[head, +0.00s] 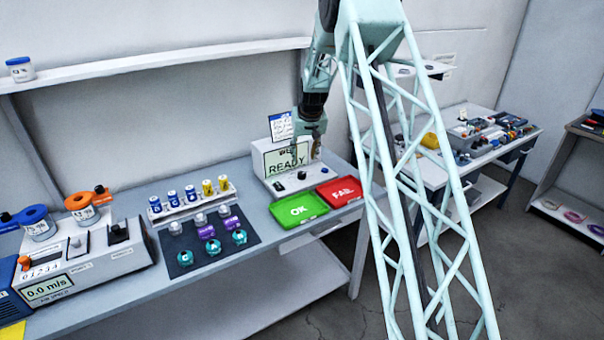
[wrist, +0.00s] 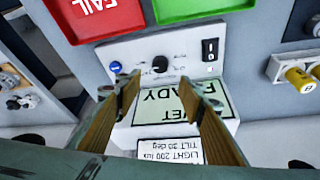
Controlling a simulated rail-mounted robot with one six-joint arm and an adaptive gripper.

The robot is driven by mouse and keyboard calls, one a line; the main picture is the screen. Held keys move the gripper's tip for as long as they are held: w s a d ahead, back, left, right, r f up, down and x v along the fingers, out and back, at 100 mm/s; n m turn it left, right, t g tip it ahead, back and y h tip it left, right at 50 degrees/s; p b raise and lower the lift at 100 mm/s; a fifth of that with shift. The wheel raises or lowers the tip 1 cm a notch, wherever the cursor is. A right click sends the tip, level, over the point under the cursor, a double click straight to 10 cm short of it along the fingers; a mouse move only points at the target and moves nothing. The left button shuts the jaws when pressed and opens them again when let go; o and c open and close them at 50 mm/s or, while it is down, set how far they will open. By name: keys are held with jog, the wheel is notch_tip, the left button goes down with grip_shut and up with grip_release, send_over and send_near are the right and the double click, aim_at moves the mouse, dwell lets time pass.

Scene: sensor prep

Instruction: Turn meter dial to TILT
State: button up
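The white meter (head: 262,172) stands on the bench by the wall, its lit screen reading READY. In the wrist view the meter (wrist: 135,52) appears upside down. Its black dial (wrist: 159,64) is on the front panel between a blue button (wrist: 115,67) and a black rocker switch (wrist: 210,48). The dial also shows in the head view (head: 302,175). The labels around the dial are too small to read, so its setting is unclear. My gripper (wrist: 162,85) is open and empty above the meter, its fingers spread either side of the dial and screen, apart from the dial.
A card reading LIGHT 200 lux, TILT 20 deg (wrist: 168,150) stands behind the screen. A green OK tray (head: 298,209) and a red FAIL tray (head: 341,192) lie in front of the meter. A battery rack (head: 192,207) and a dark mat (head: 205,262) with sensors are to the left.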

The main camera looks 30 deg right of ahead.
aim_at(302, 173)
jog(key=shift+x, duration=6.5)
jog(key=shift+c, duration=0.3)
jog(key=c, duration=0.8)
